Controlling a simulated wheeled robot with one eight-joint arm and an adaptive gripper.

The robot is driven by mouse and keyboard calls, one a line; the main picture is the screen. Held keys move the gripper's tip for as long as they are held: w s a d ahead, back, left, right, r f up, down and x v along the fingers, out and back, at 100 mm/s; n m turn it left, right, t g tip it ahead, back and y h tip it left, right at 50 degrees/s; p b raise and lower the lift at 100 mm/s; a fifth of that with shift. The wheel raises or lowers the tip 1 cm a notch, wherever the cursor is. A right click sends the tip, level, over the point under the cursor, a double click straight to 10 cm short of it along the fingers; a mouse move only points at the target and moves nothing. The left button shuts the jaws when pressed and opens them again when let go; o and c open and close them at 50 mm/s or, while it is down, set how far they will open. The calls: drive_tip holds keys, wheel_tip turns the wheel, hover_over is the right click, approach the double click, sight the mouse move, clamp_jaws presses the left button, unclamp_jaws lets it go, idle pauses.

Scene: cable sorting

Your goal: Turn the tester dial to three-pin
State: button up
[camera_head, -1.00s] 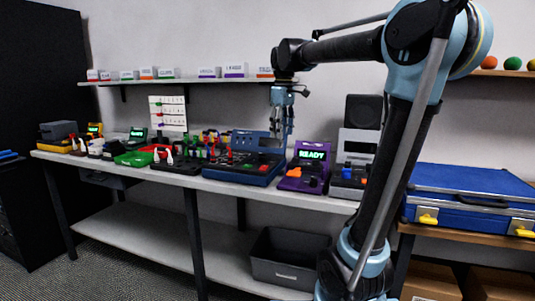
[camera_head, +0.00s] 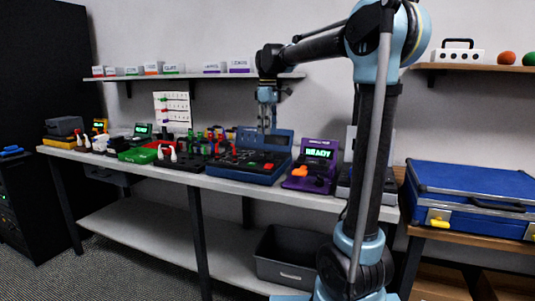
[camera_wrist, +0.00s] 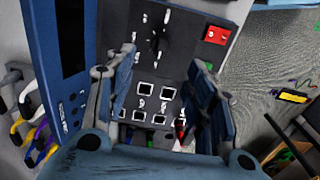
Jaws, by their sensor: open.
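The blue cable tester (camera_head: 244,171) stands on the long bench, with a raised blue back panel. In the wrist view its dark face (camera_wrist: 185,28) lies below my gripper. A dark dial (camera_wrist: 157,42) with white marks around it is near the top centre; its setting is too small to read. My gripper (camera_wrist: 164,66) is open and empty, one finger on each side of the face's middle, with the dial slightly beyond the fingertips. In the head view my gripper (camera_head: 267,127) hangs above the tester, apart from the dial as far as I can tell.
A red square button (camera_wrist: 216,35) is on the tester's right corner. A purple device (camera_head: 312,167) reading READY stands just right of the tester. Coloured trays and connectors crowd the bench to the left. A blue case (camera_head: 470,185) lies at the right.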

sight(268, 155)
wheel_tip(268, 155, down, 10)
drive_tip(key=shift+f, duration=0.25)
idle(0.3)
drive_tip(key=c, duration=1.1)
